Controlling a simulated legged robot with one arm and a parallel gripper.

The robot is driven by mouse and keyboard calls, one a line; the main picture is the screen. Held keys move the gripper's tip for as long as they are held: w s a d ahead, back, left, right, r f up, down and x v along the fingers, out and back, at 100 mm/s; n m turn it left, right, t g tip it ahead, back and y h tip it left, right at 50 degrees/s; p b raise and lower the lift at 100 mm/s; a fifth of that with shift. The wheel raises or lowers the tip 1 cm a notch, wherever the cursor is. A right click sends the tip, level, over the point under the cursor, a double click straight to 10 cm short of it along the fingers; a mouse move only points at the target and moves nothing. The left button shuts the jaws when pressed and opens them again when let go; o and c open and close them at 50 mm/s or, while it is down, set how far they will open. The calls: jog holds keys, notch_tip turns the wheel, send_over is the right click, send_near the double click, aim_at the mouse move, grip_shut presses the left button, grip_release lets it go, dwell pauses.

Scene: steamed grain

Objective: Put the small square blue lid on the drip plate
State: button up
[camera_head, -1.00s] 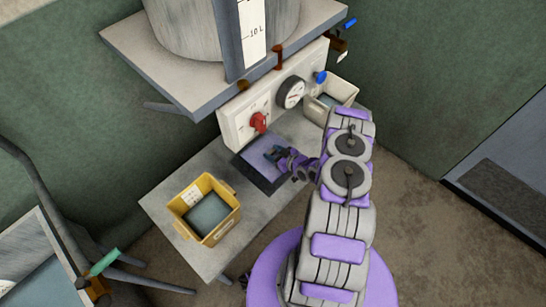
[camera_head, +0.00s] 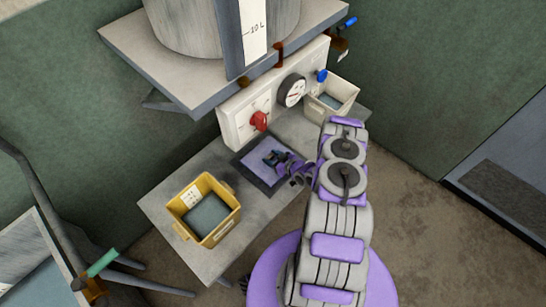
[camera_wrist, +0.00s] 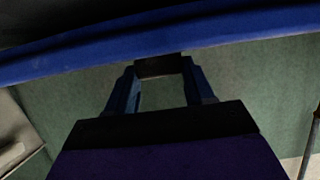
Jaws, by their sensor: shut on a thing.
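My gripper (camera_head: 273,158) is over a dark, blue-grey square, the drip plate (camera_head: 266,182), on the low grey table below the control panel. In the wrist view my gripper (camera_wrist: 160,68) points away from the camera, its two fingers on either side of a dark block. It is shut on the blue lid (camera_wrist: 80,58), which shows edge-on as a long blue band across the top of that view.
A yellow bin (camera_head: 178,228) stands on the table left of the plate. A pale bin (camera_head: 346,95) stands at the back right.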

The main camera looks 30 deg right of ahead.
jog(key=shift+a, duration=0.1)
jog(key=o, duration=1)
jog(key=shift+c, duration=0.2)
jog(key=shift+o, duration=1.3)
jog(key=shift+f, duration=0.1)
jog(key=shift+r, duration=0.6)
jog(key=p+v, duration=0.3)
jog(key=v, duration=0.9)
